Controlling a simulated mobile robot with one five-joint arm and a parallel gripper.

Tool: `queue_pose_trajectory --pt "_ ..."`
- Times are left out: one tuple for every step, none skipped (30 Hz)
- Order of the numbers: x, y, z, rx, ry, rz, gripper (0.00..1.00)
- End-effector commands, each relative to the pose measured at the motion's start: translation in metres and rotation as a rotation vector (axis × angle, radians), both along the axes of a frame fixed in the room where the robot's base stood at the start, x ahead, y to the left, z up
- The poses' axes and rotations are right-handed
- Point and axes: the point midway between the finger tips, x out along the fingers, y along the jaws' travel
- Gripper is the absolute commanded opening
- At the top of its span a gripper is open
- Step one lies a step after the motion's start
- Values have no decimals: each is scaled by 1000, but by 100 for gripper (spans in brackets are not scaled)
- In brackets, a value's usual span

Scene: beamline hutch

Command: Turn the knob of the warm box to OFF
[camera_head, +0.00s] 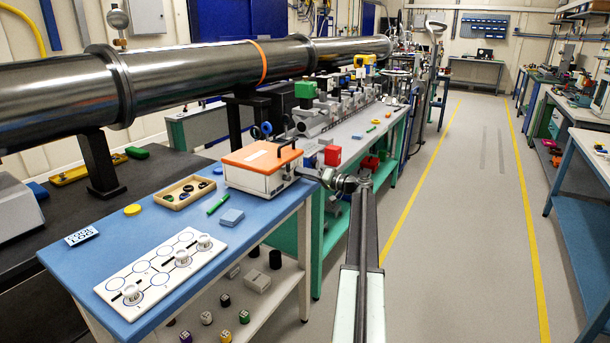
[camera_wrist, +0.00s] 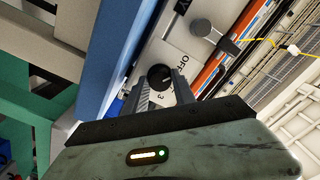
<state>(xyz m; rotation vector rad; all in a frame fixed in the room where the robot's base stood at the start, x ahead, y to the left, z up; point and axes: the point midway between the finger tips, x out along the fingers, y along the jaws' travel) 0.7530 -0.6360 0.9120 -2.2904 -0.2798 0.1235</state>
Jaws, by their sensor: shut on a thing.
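The warm box (camera_head: 255,183) is white with an orange lid and stands on the blue bench top. Its front panel (camera_wrist: 183,38) fills the upper middle of the wrist view, with a black round knob (camera_wrist: 159,75). The letters OFF are printed beside the knob, and a 3 shows on its other side, near the fingers. My gripper (camera_wrist: 162,88) is shut on the knob, one finger on each side. A pale mark shows on the knob, but its exact setting is hard to read. In the head view my gripper (camera_head: 340,183) is at the box's right side, and the knob is hidden.
A black lever handle (camera_wrist: 214,34) sticks out from the panel near the knob. On the blue bench (camera_head: 120,240) are a wooden tray (camera_head: 186,204), a green marker (camera_head: 218,205), blue pads (camera_head: 232,217) and a white board (camera_head: 130,303) with cups. The aisle floor to the right is clear.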

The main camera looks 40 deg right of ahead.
Motion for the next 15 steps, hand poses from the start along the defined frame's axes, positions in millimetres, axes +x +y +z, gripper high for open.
queue_pose_trajectory --pt "-1 1 -1 -17 0 3 0" --pt "-1 1 -1 -25 -2 3 0" --pt "-1 1 -1 -36 -4 4 0" --pt "-1 1 -1 -43 -6 4 0" --pt "-1 1 -1 -48 -7 4 0" --pt "-1 1 -2 -55 -9 4 0" --pt "-1 1 -2 -58 -10 4 0" --pt "-1 1 -2 -62 -11 4 0" --pt "-1 1 -2 -65 -11 4 0" --pt "-1 1 -2 -67 -12 4 0" --pt "-1 1 -2 -68 -12 4 0" --pt "-1 1 -2 -69 -12 4 0" --pt "-1 1 -2 -69 -12 4 0" --pt "-1 1 -2 -69 -12 4 0" --pt "-1 1 -2 -69 -12 4 0"
